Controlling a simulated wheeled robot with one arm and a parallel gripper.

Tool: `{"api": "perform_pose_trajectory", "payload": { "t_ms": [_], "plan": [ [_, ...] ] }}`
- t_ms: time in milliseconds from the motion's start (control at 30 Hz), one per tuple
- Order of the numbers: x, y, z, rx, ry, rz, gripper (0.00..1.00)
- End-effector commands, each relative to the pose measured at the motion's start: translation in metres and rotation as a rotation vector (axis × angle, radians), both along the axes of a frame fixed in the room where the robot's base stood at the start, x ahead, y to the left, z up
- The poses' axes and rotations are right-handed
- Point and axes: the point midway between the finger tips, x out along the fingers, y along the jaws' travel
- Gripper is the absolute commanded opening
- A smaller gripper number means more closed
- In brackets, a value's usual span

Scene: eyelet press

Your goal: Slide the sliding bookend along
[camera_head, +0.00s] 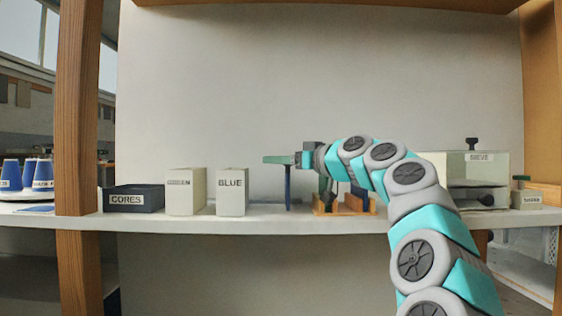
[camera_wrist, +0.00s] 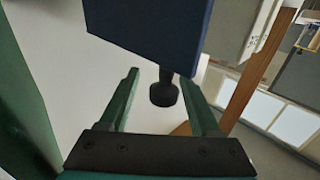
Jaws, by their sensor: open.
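The sliding bookend (camera_head: 288,188) is a thin dark blue upright plate on the shelf, to the right of the box labelled BLUE. In the wrist view its blue plate (camera_wrist: 150,28) fills the top middle, and a black knob (camera_wrist: 163,94) on a short stem sticks out from it. My gripper (camera_head: 270,160) is at the bookend's upper end in the head view, with its green fingers pointing left. In the wrist view my gripper (camera_wrist: 160,78) is open, with the knob between its fingers and a gap on each side. Contact with the plate cannot be told.
On the shelf (camera_head: 260,226) stand a BLUE box (camera_head: 232,192), a GREEN box (camera_head: 186,192) and a dark CORES bin (camera_head: 133,198). A wooden stand (camera_head: 345,208) is under my arm. A pale cabinet (camera_head: 482,170) is at right.

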Motion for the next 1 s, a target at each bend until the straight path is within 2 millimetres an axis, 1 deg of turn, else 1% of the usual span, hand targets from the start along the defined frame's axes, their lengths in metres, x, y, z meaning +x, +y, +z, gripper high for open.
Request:
{"api": "perform_pose_trajectory", "payload": {
  "t_ms": [267, 633, 800, 1000],
  "plan": [
    [-0.016, -0.016, 0.000, 0.001, -0.001, -0.001, 0.64],
    [-0.050, -0.048, 0.001, 0.002, -0.002, -0.002, 0.64],
    [-0.055, -0.052, 0.000, 0.000, 0.000, -0.002, 0.64],
    [-0.055, -0.052, -0.001, -0.001, -0.001, -0.002, 0.64]
  ]
}}
